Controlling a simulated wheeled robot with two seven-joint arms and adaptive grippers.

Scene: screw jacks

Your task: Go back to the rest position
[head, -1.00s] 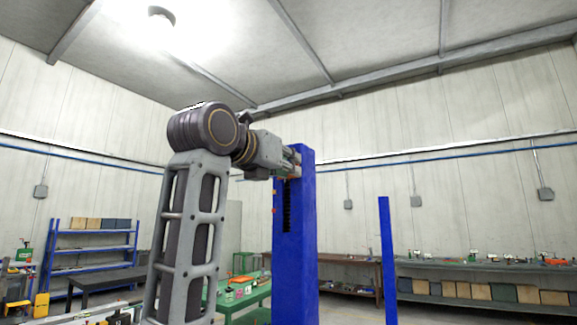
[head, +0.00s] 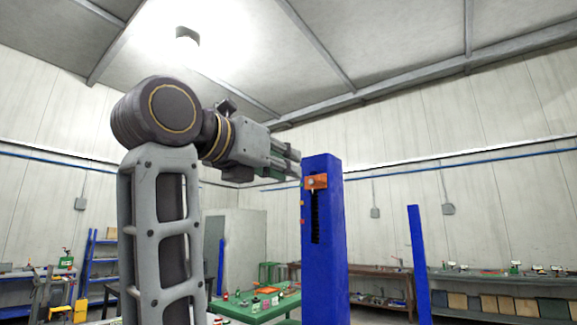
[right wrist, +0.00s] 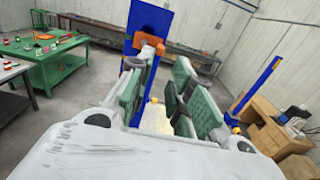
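My right gripper (head: 292,168) is at the end of my raised arm, at the upper left side of a tall blue post (head: 325,250). In the right wrist view its two green-padded fingers (right wrist: 160,98) stand apart with no object held between them. The post also shows in the right wrist view (right wrist: 150,20), beyond the fingertips. An orange block (head: 316,181) sits on the post near its top, above a dark vertical slot. The fingertips look close to the post; I cannot tell if they touch it. My left gripper is out of view.
A second, thinner blue post (head: 418,265) stands to the right. A green table (head: 255,311) with small items is behind my arm. A workbench (head: 500,276) with boxes below it runs along the back wall. Bare floor (right wrist: 85,95) shows left of the gripper.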

